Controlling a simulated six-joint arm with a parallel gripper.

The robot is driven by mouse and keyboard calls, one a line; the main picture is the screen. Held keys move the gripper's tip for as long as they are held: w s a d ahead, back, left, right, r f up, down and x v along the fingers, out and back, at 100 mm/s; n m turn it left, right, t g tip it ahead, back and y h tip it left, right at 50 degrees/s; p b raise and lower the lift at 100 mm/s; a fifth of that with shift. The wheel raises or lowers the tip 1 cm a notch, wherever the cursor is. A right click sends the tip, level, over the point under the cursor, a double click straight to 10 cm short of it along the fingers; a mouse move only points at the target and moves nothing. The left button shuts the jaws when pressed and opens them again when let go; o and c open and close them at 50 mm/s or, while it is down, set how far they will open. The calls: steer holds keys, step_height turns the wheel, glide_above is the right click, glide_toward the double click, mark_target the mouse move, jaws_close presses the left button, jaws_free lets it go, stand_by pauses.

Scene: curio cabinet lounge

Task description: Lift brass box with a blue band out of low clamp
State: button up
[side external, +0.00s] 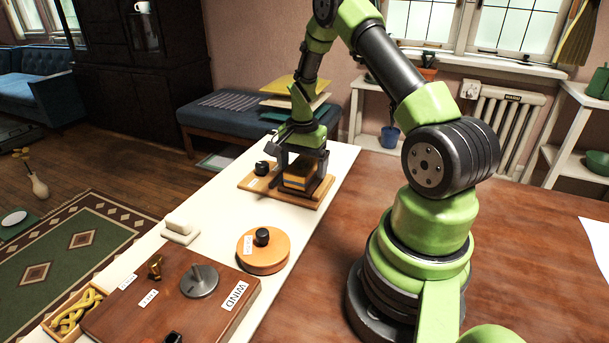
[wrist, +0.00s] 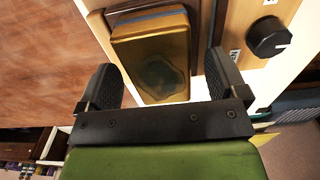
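The brass box with a blue band (side external: 299,179) sits on a wooden board at the far part of the white counter. In the wrist view its brass top (wrist: 152,60) fills the upper middle. The low clamp (side external: 322,186) has a dark jaw beside the box; part of it is hidden by the box and my gripper. My gripper (side external: 301,166) points down over the box. In the wrist view my gripper (wrist: 164,80) is open, with one finger on each side of the box's near end. A gap shows at the right finger; contact on the left cannot be told.
A black knob (side external: 262,168) stands on the board (side external: 262,186) to the left of the box, and shows at right in the wrist view (wrist: 268,38). An orange round container (side external: 263,252), a white block (side external: 180,230) and a brown panel (side external: 150,310) with a dial lie nearer.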

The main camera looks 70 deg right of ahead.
mark_target(302, 164)
steer(key=c, duration=1.3)
steer(key=shift+r, duration=0.1)
steer(key=shift+r, duration=0.65)
steer(key=shift+r, duration=2.3)
